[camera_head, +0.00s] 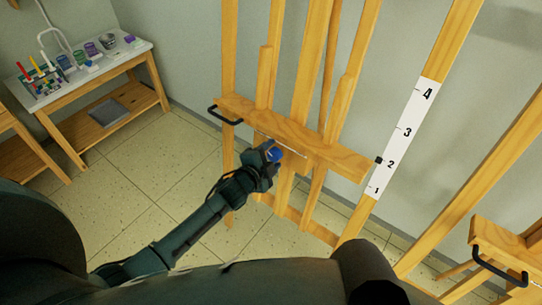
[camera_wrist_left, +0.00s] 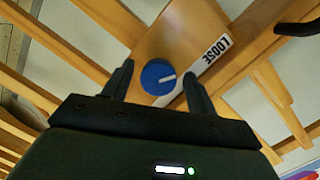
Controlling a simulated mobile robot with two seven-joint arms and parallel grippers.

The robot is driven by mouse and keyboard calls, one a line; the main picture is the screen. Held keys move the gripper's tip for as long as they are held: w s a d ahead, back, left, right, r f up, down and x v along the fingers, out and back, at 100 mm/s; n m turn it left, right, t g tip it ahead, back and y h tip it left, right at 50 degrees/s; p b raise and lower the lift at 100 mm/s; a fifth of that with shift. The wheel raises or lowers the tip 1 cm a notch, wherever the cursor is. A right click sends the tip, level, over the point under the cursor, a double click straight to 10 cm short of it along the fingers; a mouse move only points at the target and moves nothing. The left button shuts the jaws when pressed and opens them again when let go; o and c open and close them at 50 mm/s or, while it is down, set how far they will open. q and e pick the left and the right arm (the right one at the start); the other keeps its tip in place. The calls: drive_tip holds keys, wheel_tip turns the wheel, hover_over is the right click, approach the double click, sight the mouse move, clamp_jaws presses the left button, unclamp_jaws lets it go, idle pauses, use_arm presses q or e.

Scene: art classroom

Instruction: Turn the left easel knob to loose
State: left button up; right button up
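The left wooden easel (camera_head: 305,140) stands in the middle of the head view. Its blue knob (camera_head: 274,154) sits on the front, below the crossbar. In the left wrist view the round blue knob (camera_wrist_left: 158,77) has a white pointer line, aimed right and slightly up toward a white label (camera_wrist_left: 213,50) that reads LOOSE. My left gripper (camera_head: 267,155) is at the knob; in the wrist view its two fingers (camera_wrist_left: 157,85) are spread, one on each side of the knob with visible gaps. My right gripper is not in view.
The crossbar (camera_head: 345,160) has a black handle (camera_head: 225,115) at its left end. A scale strip (camera_head: 402,140) numbered 1 to 4 runs up a post on the right. Another easel (camera_head: 505,250) stands far right. A supply table (camera_head: 115,58) is at upper left. Tiled floor (camera_head: 130,185) is open between.

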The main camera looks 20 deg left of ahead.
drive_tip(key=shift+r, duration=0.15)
use_arm(q)
drive_tip(key=shift+s, duration=0.3)
drive_tip(key=v, duration=1.2)
drive_tip(key=shift+s+p, duration=0.3)
drive_tip(key=shift+p, duration=0.15)
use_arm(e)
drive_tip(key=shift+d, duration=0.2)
use_arm(q)
drive_tip(key=shift+a+r, duration=0.1)
drive_tip(key=s+d+f+n+g+p, duration=0.1)
drive_tip(key=s+d+n, duration=0.1)
drive_tip(key=s+n, duration=0.4)
drive_tip(key=s+d+f+n+g+p, duration=0.1)
drive_tip(key=s+d+n+g+p, duration=0.1)
drive_tip(key=s+n, duration=0.4)
drive_tip(key=shift+s+d, duration=0.3)
drive_tip(key=shift+s, duration=0.45)
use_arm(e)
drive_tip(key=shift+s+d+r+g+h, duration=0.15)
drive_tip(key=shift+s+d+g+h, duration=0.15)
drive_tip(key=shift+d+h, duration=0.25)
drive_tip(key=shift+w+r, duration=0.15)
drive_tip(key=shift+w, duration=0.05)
